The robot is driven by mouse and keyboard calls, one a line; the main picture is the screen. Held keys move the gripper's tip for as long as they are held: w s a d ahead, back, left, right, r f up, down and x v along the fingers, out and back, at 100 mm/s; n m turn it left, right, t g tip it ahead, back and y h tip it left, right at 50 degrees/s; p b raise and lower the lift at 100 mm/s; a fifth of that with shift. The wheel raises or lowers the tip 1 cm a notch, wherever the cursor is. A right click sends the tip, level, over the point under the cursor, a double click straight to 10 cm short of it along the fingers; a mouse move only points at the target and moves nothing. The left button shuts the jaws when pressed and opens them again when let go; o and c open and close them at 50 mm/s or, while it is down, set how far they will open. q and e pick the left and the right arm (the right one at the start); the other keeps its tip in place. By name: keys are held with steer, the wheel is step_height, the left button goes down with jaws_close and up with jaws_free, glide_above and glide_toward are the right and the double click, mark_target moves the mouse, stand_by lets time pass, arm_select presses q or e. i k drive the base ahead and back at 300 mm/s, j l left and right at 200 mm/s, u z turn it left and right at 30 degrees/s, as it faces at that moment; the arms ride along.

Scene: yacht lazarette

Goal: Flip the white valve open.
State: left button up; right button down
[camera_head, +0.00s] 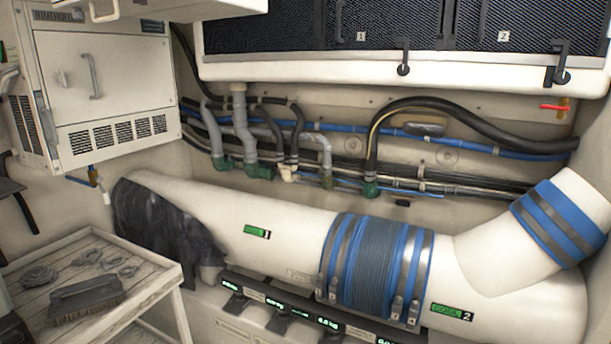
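A small valve (92,173) with a brass-coloured body sits on the left wall, just below the vented cabinet. Its white lever (104,192) points down and slightly to the right. A short blue pipe (77,181) runs into it from the left. The lever is small here, and I cannot tell its exact angle to the pipe. Neither of my grippers can be made out in this view, and nothing touches the valve.
A slatted bench (150,283) below the valve holds a brush (85,298) and rope coils. A large white duct (300,225), partly draped in black sheeting (165,225), runs rightward. A red-handled valve (553,108) is at far right. Dark unidentified shapes show at the left edge.

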mark_target(98, 178)
steer(key=u, duration=1.25)
